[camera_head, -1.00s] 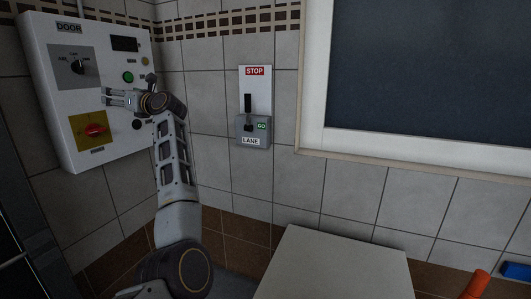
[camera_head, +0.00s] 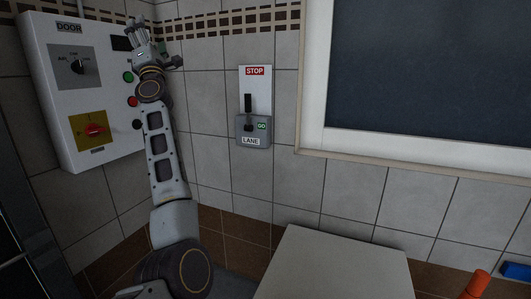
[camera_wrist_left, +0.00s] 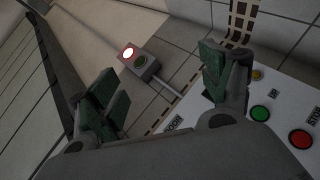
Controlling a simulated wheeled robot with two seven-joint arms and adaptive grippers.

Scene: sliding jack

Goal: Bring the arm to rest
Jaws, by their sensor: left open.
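My left arm rises from the bottom left of the head view. Its gripper (camera_head: 141,40) points up, in front of the upper right edge of the DOOR panel (camera_head: 60,130) and the tiled corner. In the left wrist view the gripper (camera_wrist_left: 160,95) has its two dark green-padded fingers wide apart, with nothing between them. The panel has a grey selector knob (camera_head: 78,67), a red rotary switch on a yellow plate (camera_head: 95,130), and green (camera_head: 128,77) and red (camera_head: 132,102) buttons. My right gripper is not in view.
A LANE box (camera_head: 253,131) with a STOP sign and a dark lever is on the back wall. A pale table top (camera_head: 335,265) stands at the bottom centre. A dark framed board (camera_head: 430,75) fills the upper right. An orange object (camera_head: 476,285) and a blue one (camera_head: 516,270) lie lower right.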

